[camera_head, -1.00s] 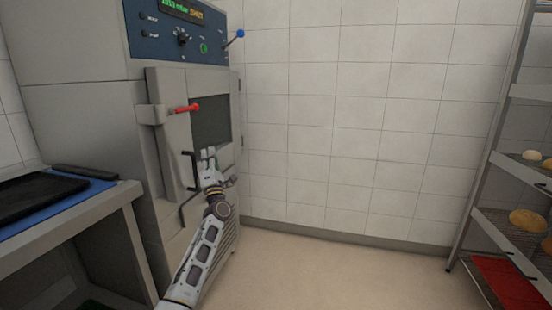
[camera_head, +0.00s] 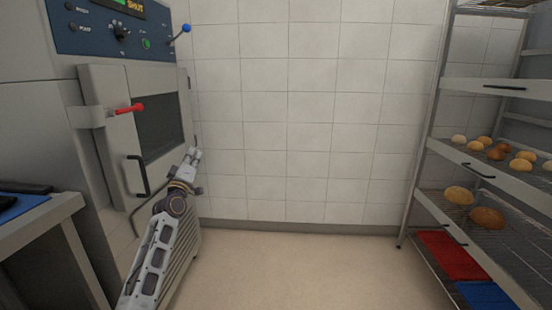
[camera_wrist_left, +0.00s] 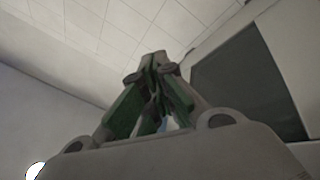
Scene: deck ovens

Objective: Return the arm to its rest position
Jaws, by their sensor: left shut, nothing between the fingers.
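My left arm (camera_head: 160,245) comes up from the lower left in the head view. Its gripper (camera_head: 193,155) is beside the lower right part of the oven door, with wall tiles behind it. In the left wrist view the fingers (camera_wrist_left: 158,62) meet at their tips, shut with nothing between them. The oven (camera_head: 30,120) stands at the left with its door (camera_head: 105,120) closed. The door has a red latch handle (camera_head: 130,108) and a black pull handle (camera_head: 138,175). The panel display reads SHUT. My right gripper is not in view.
A table (camera_head: 70,205) with a blue mat (camera_head: 22,203) stands at the lower left. A rack (camera_head: 420,165) with bread rolls (camera_head: 458,195), a red tray (camera_head: 450,255) and a blue tray (camera_head: 487,294) stands at the right. The floor (camera_head: 300,265) between is clear.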

